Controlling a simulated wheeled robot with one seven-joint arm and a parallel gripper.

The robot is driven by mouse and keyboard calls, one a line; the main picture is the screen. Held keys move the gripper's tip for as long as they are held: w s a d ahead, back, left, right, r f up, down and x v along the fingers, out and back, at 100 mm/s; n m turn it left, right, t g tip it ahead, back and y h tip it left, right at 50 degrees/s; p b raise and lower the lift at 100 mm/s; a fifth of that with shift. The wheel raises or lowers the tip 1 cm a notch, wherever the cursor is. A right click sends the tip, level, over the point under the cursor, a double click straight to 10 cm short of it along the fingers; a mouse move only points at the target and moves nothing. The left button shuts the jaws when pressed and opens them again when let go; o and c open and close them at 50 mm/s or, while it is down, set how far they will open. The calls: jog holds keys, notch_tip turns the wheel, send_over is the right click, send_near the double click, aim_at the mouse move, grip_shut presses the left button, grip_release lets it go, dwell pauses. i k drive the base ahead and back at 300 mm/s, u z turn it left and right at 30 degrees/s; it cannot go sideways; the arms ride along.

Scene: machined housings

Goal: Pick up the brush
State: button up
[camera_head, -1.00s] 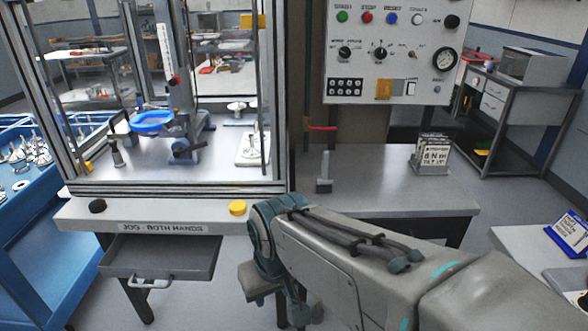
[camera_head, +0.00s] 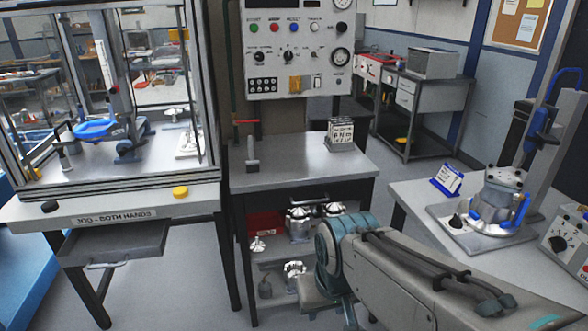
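I cannot pick out a brush with certainty. A slim grey upright piece with a wider foot (camera_head: 252,155) stands at the left back of the grey bench (camera_head: 290,176); it may be the brush, but it is too small to tell. My arm reaches in from the lower right, in front of the bench's lower shelves. My gripper's fingers do not show; the arm's bent end hides part of the shelves.
Shiny metal parts (camera_head: 299,221) and a red bin (camera_head: 265,223) sit under the bench. An open drawer (camera_head: 115,243) juts out at left. A table with a metal housing (camera_head: 497,197) stands at right.

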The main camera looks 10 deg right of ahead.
aim_at(252, 163)
jog(key=z, duration=0.6)
jog(key=k, duration=0.1)
jog(key=u, duration=1.5)
jog(key=i, duration=1.6)
jog(key=z, duration=1.05)
jog(key=i, duration=0.45)
jog(key=z, duration=0.5)
